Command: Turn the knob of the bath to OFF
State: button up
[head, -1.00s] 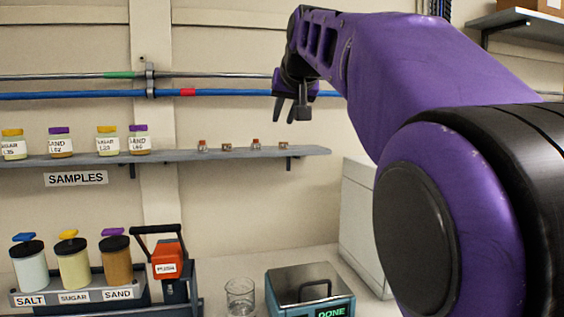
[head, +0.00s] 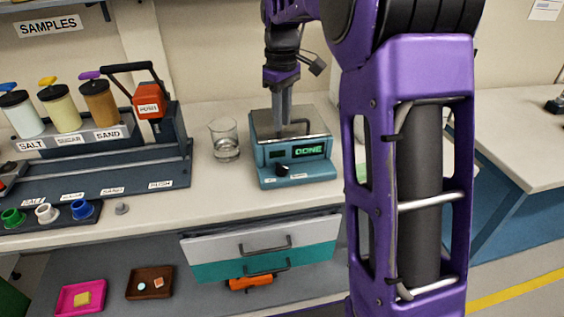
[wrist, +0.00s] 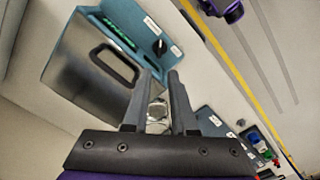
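The bath (head: 262,180) is a teal box with a metal lid and a lit display reading DONE. Its black knob (head: 282,170) sits low on the front face, left of centre. The knob's pointer setting is too small to read. My gripper (head: 281,118) points down over the bath, and its fingers overlap the lid in the head view. In the wrist view the knob (wrist: 160,46) lies beyond the fingertips, apart from them. The gripper there (wrist: 157,76) is open, with a gap between its fingers and nothing held.
A glass beaker (head: 225,140) stands left of the bath. Below the counter is a white and teal drawer front (head: 215,248). Bare counter lies before the bath.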

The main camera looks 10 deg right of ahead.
aim_at(282, 166)
notch_tip(282, 166, down, 13)
jog(key=shift+f+b, duration=0.2)
jog(key=shift+b, duration=0.8)
jog(key=shift+c, duration=0.3)
grip_shut()
